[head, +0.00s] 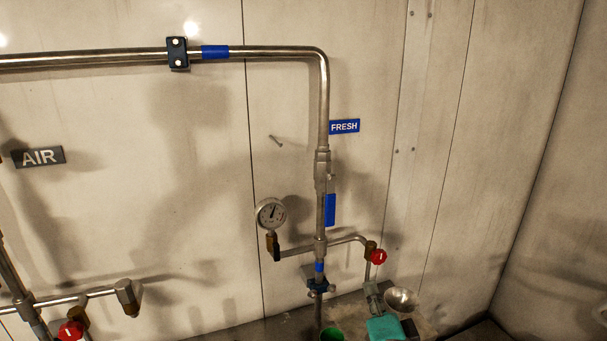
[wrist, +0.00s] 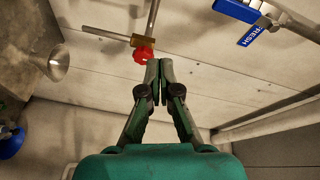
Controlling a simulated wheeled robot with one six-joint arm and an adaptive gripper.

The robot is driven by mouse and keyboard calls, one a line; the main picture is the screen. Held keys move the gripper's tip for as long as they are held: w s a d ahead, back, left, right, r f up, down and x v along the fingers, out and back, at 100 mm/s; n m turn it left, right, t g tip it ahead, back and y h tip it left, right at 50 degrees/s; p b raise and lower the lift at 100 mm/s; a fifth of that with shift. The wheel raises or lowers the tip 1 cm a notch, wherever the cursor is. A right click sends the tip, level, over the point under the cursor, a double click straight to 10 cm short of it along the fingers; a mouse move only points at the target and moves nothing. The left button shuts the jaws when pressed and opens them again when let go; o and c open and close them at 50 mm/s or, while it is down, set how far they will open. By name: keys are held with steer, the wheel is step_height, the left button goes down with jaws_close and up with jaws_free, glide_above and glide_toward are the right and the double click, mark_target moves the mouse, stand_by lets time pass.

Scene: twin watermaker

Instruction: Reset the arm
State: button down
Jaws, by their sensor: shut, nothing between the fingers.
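My gripper (wrist: 153,85) shows in the wrist view with its two fingertips together and nothing between them. Past the fingertips, a red valve knob (wrist: 143,54) on a brass fitting appears just above and left of them; I cannot tell the gap in depth. In the head view a teal part of my gripper (head: 386,328) shows at the bottom edge, below the red knob (head: 378,257) of the FRESH line. The fingers are not clear in the head view.
A pressure gauge (head: 271,214) and a blue valve handle (head: 330,210) sit on the FRESH pipe. A metal funnel (head: 402,299) stands right of it; it also shows in the wrist view (wrist: 56,63). Another red knob (head: 70,331) is at lower left. The right wall is bare.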

steer(key=s+d+f+n+g, duration=0.2)
steer(key=s+f+n, duration=0.6)
steer(key=s+f, duration=1.1)
steer(key=s+d+f+n+g, duration=0.1)
steer(key=s+n, duration=0.5)
steer(key=s, duration=1.8)
steer(key=shift+s+d+f, duration=0.3)
steer(key=shift+d+f, duration=0.1)
steer(key=shift+f, duration=0.1)
